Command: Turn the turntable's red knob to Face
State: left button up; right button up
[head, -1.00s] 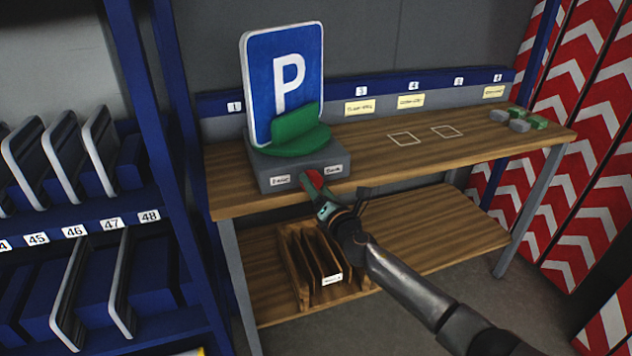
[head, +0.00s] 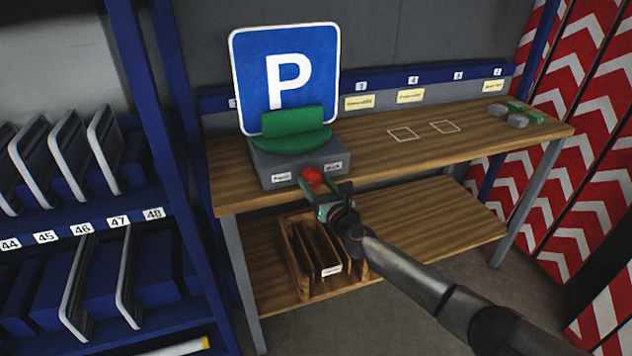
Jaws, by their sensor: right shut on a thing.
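The turntable's grey base (head: 292,163) stands at the left end of the wooden workbench. Its round green top and clamp (head: 295,124) hold an upright blue parking sign (head: 287,72) with a white P, its face toward me. The red knob (head: 311,177) is on the base's front, between two small white labels: a left one (head: 282,177) and a right one (head: 333,166), too blurred to read surely. My right gripper (head: 318,187) is shut on the red knob and partly covers it. My left gripper is not in view.
A blue rack (head: 82,229) with numbered slots and sign plates stands left. The workbench (head: 465,143) has white outlined squares and small grey and green blocks at its right end. A wooden slotted box (head: 297,262) sits on the lower shelf. Red-and-white chevron panels (head: 590,130) stand right.

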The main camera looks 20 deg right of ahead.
dwell(0.3)
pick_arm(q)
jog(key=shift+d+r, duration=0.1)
pick_arm(e)
jog(key=o, duration=1.4)
jog(key=shift+s, duration=0.1)
jog(key=shift+s, duration=0.3)
pick_arm(q)
jog(key=p, duration=0.1)
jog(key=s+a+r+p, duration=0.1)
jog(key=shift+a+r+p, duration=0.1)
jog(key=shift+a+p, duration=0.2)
jog(key=shift+p, duration=0.05)
pick_arm(e)
jog(key=s, duration=0.4)
jog(key=s+d, duration=0.1)
jog(key=s, duration=0.6)
jog(key=shift+s+d, duration=0.25)
jog(key=shift+s, duration=0.05)
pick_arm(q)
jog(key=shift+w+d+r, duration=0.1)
pick_arm(e)
jog(key=shift+f, duration=0.1)
